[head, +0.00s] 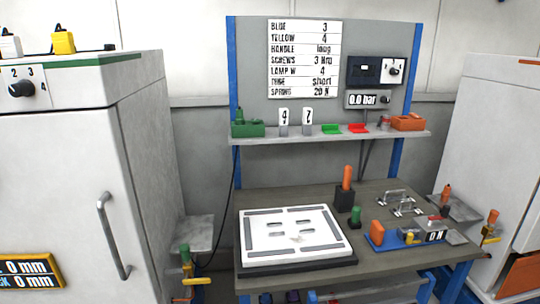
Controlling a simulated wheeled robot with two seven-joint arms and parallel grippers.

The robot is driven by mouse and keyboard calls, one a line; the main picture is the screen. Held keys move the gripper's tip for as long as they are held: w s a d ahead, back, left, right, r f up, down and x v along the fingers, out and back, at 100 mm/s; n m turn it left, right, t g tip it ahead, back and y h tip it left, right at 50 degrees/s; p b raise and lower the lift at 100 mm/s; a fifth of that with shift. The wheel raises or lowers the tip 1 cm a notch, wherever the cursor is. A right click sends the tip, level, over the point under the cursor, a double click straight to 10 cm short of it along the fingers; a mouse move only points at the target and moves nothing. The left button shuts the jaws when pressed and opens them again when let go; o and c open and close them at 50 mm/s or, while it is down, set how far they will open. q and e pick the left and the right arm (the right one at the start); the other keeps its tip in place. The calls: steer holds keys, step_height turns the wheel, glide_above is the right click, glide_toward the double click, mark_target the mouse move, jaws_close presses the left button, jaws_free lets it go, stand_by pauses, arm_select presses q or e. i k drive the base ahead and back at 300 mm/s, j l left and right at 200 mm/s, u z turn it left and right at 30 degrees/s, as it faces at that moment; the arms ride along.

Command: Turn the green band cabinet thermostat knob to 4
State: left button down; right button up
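The cabinet with the green band (75,61) stands at the left, partly cut off by the picture edge. Its thermostat knob (20,89) is a dark round knob on a pale dial plate near the top left of the front. The marks 2, 3 and 4 show around it, with 4 at its right side. The knob is too small for me to tell which mark it points at. The cabinet's door is shut and has a grey vertical handle (112,236). Neither of my grippers is in view.
A workbench (395,265) with a white fixture plate (292,234) stands in the middle, with a shelf (340,137) behind. A small side shelf (195,228) and a green-handled clamp (187,262) stick out between cabinet and bench. Another cabinet (500,130) stands at right.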

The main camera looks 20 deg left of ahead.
mark_target(25, 88)
steer(key=l+u, duration=0.1)
steer(key=u, duration=0.4)
steer(key=l+u, duration=0.1)
steer(key=u, duration=0.85)
steer(key=l+u, duration=0.15)
steer(key=u, duration=0.35)
steer(key=k+j, duration=0.05)
